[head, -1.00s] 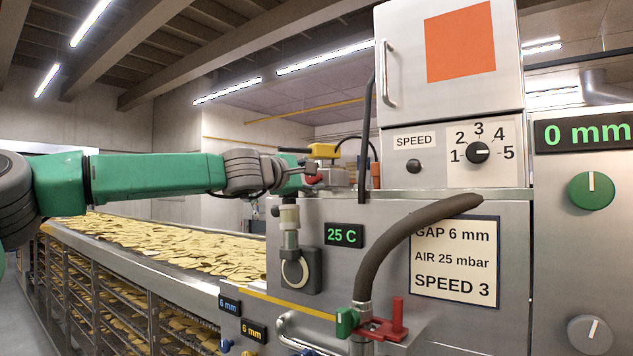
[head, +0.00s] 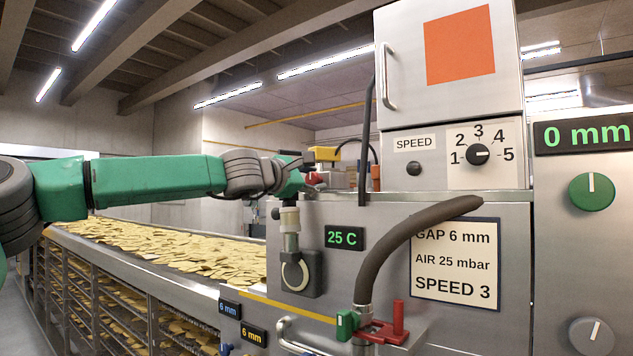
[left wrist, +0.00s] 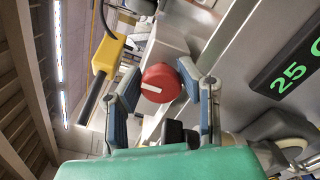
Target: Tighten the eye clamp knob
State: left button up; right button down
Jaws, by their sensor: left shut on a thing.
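A round red knob (left wrist: 161,83) with a white line on its face sits between the fingers of my left gripper (left wrist: 160,76) in the left wrist view. The gripper is shut on it, one finger on each side. In the head view my left gripper (head: 309,178) is at the top left edge of the steel machine. The knob (head: 316,179) shows there only as a small red patch, partly hidden by the fingers. My right gripper is not in view.
A yellow device (head: 324,153) stands just behind the gripper, close to it. A 25 C display (head: 344,237) and a grey hose (head: 395,245) are on the machine front. A red clamp handle (head: 397,318) sticks up lower down. A chip conveyor (head: 105,252) runs below my arm.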

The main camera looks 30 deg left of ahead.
pick_arm(q)
jog(key=o, duration=0.8)
jog(key=shift+w+a+f, duration=0.1)
jog(key=shift+f, duration=0.45)
jog(key=o, duration=0.4)
jog(key=shift+c, duration=0.2)
jog(key=shift+s+a+r, duration=0.2)
jog(key=shift+s+a, duration=0.05)
jog(key=shift+a, duration=0.2)
jog(key=shift+s, duration=0.5)
jog(key=s+a, duration=0.1)
jog(key=s, duration=0.9)
jog(key=shift+s+f, duration=0.15)
jog(key=shift+s, duration=0.25)
jog(key=shift+d, duration=0.15)
